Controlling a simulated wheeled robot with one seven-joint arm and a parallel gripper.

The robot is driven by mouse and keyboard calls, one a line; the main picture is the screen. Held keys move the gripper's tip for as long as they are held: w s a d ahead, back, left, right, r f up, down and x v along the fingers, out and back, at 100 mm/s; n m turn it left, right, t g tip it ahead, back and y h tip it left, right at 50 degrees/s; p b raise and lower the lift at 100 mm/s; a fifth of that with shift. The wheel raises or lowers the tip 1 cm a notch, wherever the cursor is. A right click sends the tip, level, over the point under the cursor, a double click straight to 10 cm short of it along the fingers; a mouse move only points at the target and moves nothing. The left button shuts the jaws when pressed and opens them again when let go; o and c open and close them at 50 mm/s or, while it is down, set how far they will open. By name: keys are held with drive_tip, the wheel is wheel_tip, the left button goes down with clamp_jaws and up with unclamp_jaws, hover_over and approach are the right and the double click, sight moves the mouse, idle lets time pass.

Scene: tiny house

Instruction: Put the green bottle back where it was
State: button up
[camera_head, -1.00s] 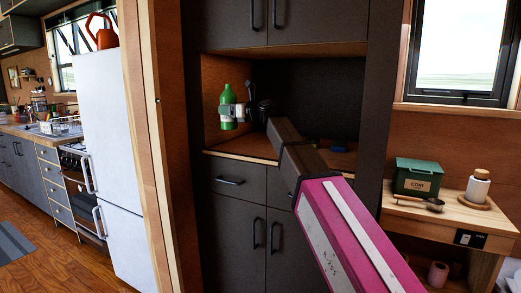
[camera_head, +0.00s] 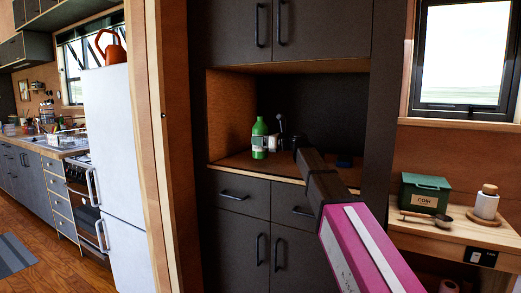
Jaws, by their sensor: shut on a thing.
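The green bottle (camera_head: 259,129), with a pale band around its lower part, is upright inside the open niche of the dark cabinet. My gripper (camera_head: 266,143) is at the bottle's right side and is shut on it. The gripper is small and dark in this view, and its fingers are partly hidden. The bottle's base is at or just above the wooden niche shelf (camera_head: 228,163); I cannot tell if it touches. My pink and dark arm reaches in from the lower right and hides part of the shelf.
Drawers (camera_head: 243,193) are below the niche. A green box (camera_head: 424,193) and a white jar (camera_head: 486,204) stand on a wooden side table. A white fridge (camera_head: 110,150) stands left.

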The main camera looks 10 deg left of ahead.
sight(261, 148)
drive_tip(key=shift+f, duration=1.9)
drive_tip(key=o, duration=1.2)
drive_tip(key=shift+f, duration=0.1)
drive_tip(key=shift+c, duration=0.2)
drive_tip(key=shift+d, duration=0.1)
drive_tip(key=v, duration=1.2)
drive_tip(key=shift+s, duration=0.15)
